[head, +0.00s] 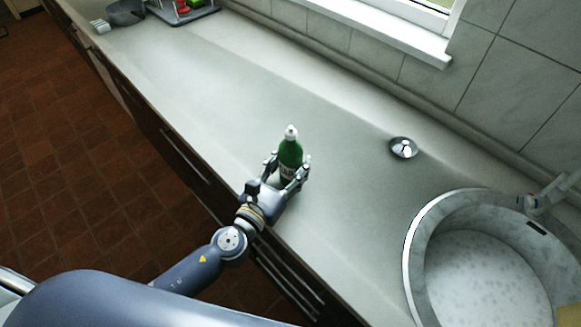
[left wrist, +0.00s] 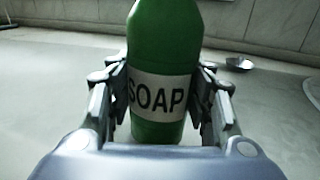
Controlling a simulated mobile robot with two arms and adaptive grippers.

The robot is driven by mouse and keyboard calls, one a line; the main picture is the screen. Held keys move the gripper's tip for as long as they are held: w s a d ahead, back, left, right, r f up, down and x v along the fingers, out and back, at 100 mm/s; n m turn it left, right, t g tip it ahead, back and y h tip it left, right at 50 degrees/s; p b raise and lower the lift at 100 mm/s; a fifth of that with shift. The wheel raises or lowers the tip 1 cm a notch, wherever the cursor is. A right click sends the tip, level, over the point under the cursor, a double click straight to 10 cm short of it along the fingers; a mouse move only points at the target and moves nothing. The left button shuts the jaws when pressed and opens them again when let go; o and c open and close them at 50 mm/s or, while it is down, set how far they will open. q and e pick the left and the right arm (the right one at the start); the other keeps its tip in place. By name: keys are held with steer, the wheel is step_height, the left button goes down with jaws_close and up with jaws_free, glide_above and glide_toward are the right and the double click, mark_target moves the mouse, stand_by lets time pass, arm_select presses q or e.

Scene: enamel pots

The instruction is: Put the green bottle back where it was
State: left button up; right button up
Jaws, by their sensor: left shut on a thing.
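The green bottle (head: 290,153) has a white cap and stands upright over the grey counter near its front edge. In the left wrist view the bottle (left wrist: 163,50) shows a white label reading SOAP. My left gripper (head: 288,172) is shut on the bottle, with one finger on each side of its lower half. The bottle's base looks to be on or close to the counter; I cannot tell whether it touches. My right gripper is not in view.
A round sink (head: 412,262) with a tap is at the right. A small metal dish (head: 403,148) lies between bottle and sink. A tray (head: 205,13) with coloured items and a dark pan (head: 125,13) are at the far left end. The counter (head: 215,85) left of the bottle is clear.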

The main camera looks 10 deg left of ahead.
arm_select(q)
steer(key=shift+f, duration=0.2)
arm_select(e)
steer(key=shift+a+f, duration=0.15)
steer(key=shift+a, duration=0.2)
arm_select(q)
steer(key=shift+f, duration=0.2)
steer(key=o, duration=1.3)
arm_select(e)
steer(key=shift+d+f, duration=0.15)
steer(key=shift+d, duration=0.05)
arm_select(q)
steer(key=shift+r, duration=0.1)
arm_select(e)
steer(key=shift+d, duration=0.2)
arm_select(q)
steer(key=shift+s, duration=0.15)
steer(key=b+v, duration=0.3)
steer(key=v, duration=0.7)
steer(key=shift+s+a+b, duration=0.1)
steer(key=shift+s+b, duration=0.05)
steer(key=shift+b, duration=0.25)
steer(key=shift+s+a+r, duration=0.1)
steer(key=shift+s+a, duration=0.1)
steer(key=shift+s, duration=0.45)
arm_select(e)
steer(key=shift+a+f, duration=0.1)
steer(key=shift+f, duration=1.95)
